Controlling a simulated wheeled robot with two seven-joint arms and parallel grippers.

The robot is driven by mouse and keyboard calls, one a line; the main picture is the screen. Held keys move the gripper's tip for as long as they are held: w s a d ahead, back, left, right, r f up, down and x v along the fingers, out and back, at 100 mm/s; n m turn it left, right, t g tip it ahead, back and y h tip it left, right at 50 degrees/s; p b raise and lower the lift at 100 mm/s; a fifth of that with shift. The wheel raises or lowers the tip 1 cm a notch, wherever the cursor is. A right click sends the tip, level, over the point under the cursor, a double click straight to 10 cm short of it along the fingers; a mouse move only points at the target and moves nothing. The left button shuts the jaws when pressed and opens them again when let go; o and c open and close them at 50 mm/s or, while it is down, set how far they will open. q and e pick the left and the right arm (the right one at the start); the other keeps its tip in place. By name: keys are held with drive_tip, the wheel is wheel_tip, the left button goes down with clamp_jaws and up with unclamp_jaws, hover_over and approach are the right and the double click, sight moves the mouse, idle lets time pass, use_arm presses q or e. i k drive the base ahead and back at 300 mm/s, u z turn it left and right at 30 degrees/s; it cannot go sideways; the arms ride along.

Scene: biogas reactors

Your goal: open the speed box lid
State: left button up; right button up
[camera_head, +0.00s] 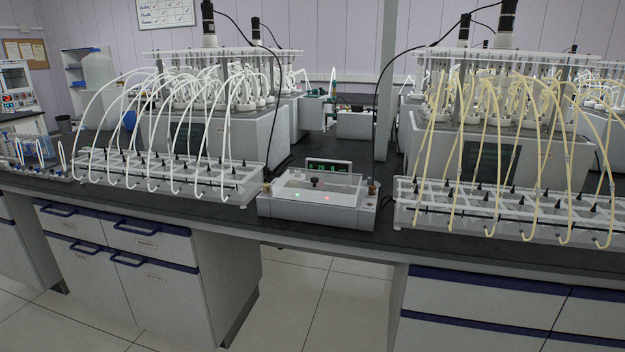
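The speed box (312,214) is a low grey-white box near the front edge of the black bench, between the two reactor setups. Its clear lid (345,183) lies over the top and looks shut. A dark knob (315,183) shows at the middle of the lid area; I cannot tell whether it is on or under the lid. A green and a red light show inside. A small digital display (329,166) stands at the back of the box. Neither of my grippers is in view.
Racks with white tubes (165,175) stand left of the box, and racks with yellow tubes (510,210) stand right. Black cables run up from both sides of the box. Drawers (115,240) sit below the bench. The floor (310,300) in front is clear.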

sight(279, 190)
drive_tip(key=u, duration=1.75)
drive_tip(key=i, duration=0.85)
drive_tip(key=z, duration=0.75)
